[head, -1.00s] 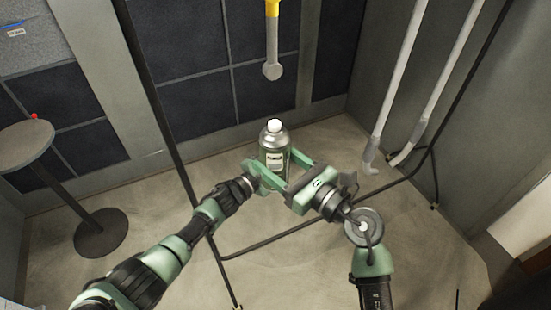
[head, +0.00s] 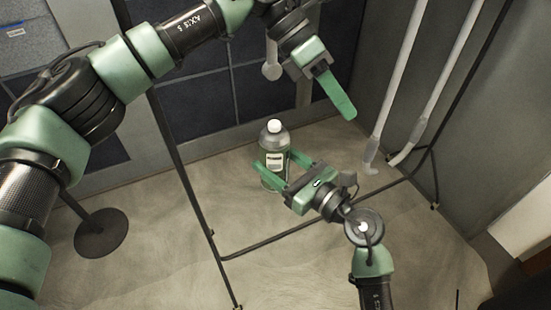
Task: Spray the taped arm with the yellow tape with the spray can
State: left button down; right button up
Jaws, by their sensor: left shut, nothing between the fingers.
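The spray can (head: 274,157) is a grey-green bottle with a white cap and pale label, upright near the middle of the head view. My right gripper (head: 281,167) has its green fingers on either side of the can's body and is shut on it. My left gripper (head: 340,98) is shut and empty, raised above and to the right of the can. The grey hanging arm (head: 272,62) shows its rounded lower end behind the can. Its upper part, with the yellow tape, is hidden by my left arm.
Two pale hanging arms (head: 398,85) stand to the right, with bent lower ends. A thin black frame (head: 290,232) runs along the floor and up both sides. A round stand base (head: 101,232) is at left. Dark panelled walls close off the back.

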aim_at(274, 123)
pick_arm(q)
jog(key=a+r+m+t+y, duration=0.1)
jog(key=a+r+t+y, duration=0.1)
jog(key=a+r+y, duration=0.3)
jog(key=a+r+m+t+y, duration=0.1)
jog(key=a+t+y, duration=0.15)
jog(key=a, duration=0.45)
jog(key=shift+w+f, duration=0.2)
jog(key=shift+f, duration=1.45)
jog(key=shift+w+f, duration=0.15)
jog(key=shift+f, duration=1.5)
jog(key=shift+f, duration=1.2)
jog(key=shift+r, duration=2.6)
